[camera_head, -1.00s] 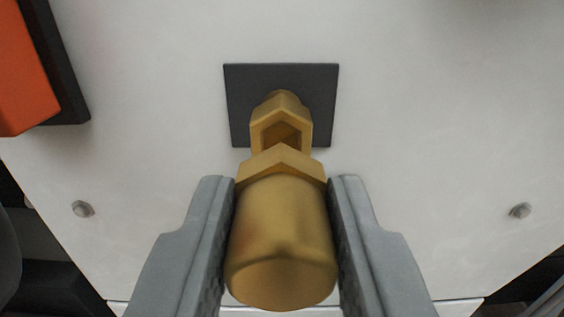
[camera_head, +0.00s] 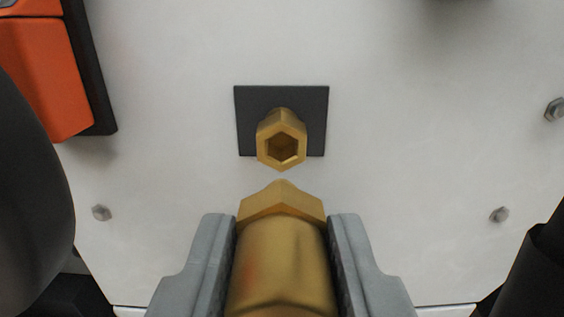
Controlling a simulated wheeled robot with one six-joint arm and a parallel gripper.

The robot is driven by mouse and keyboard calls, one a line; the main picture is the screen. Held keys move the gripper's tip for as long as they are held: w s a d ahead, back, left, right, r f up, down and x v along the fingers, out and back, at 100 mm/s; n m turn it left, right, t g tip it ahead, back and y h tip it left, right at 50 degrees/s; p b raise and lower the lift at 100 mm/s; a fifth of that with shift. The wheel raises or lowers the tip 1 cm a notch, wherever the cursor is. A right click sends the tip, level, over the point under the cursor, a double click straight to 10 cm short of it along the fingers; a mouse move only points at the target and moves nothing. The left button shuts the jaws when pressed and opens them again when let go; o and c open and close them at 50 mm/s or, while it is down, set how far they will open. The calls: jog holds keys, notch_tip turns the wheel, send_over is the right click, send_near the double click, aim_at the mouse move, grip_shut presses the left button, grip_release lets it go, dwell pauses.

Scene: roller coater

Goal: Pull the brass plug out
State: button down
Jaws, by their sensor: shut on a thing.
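The brass plug (camera_head: 280,262) is a cylinder with a hexagonal collar at its far end. My gripper (camera_head: 282,235) is shut on it, one grey finger on each side. The brass socket (camera_head: 281,140) has a hexagonal opening and sticks out from a dark square plate (camera_head: 244,125) on the white panel. The plug is apart from the socket, with a gap of white panel showing between them. The near end of the plug is cut off by the bottom edge of the picture.
The white panel (camera_head: 400,130) fills most of the view. An orange block (camera_head: 40,80) on a dark backing is at upper left. Bolt heads show at left (camera_head: 101,213) and right (camera_head: 499,215). Dark rounded shapes stand at the left and right edges.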

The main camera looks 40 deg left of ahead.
dwell(0.4)
jog(key=shift+v, duration=1.5)
